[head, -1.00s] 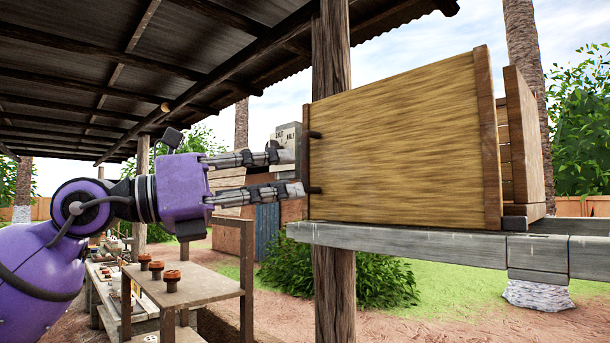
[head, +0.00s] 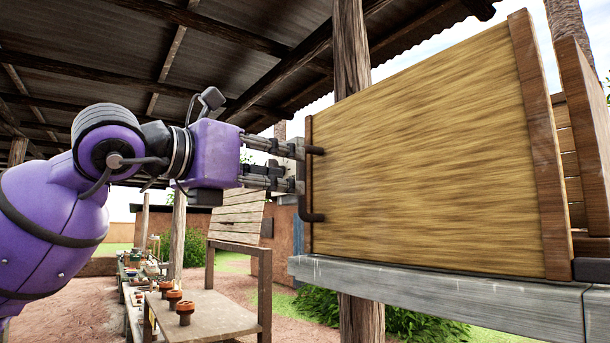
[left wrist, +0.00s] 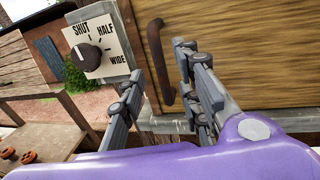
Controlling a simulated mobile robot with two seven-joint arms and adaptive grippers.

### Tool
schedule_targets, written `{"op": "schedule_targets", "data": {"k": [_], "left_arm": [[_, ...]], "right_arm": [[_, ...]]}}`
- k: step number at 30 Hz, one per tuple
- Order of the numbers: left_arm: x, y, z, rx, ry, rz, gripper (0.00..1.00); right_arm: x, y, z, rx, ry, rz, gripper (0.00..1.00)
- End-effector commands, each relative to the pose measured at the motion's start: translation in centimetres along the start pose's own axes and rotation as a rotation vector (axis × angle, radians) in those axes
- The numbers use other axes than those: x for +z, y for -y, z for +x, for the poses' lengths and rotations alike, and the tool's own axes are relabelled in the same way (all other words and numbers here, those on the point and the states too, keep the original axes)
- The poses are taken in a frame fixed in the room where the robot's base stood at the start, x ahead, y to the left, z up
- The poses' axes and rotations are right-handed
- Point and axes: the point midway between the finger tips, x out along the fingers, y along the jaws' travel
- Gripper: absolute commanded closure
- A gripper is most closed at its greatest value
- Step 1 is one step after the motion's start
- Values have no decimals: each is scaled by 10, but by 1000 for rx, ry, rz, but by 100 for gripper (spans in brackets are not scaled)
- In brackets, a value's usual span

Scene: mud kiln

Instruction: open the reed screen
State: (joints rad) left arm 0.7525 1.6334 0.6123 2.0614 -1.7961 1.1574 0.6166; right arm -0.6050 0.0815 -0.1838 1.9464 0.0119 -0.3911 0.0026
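The reed screen (head: 415,150) is a tan, straw-textured panel with brown side posts, standing upright on a grey ledge in the head view. Its dark, bar-like handle (head: 312,186) is at the left edge. My left gripper (head: 292,167) points right at this edge, fingers apart, one above the other. In the left wrist view the screen (left wrist: 240,35) fills the upper right. The handle (left wrist: 160,62) shows between my two open fingers (left wrist: 160,62); I cannot tell whether they reach around it. The fingers are not closed on it. My right gripper is out of view.
A dial plate (left wrist: 97,45) marked SHUT, HALF and WIDE, with a dark knob, is left of the handle. The grey ledge (head: 430,295) runs below the screen. A wooden post (head: 352,50) stands behind. A low table (head: 215,315) with brown pieces is at lower left.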

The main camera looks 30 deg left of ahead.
Motion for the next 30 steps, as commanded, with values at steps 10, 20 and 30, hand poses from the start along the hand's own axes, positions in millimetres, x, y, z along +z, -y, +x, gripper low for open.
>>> {"op": "schedule_targets", "data": {"k": [10,20,30], "left_arm": [[-1,0,45,1,-4,1,69],[0,0,51,-1,0,-1,69],[0,0,51,-1,0,-1,100]], "right_arm": [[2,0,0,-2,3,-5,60],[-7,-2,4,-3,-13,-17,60],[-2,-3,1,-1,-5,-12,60]]}}
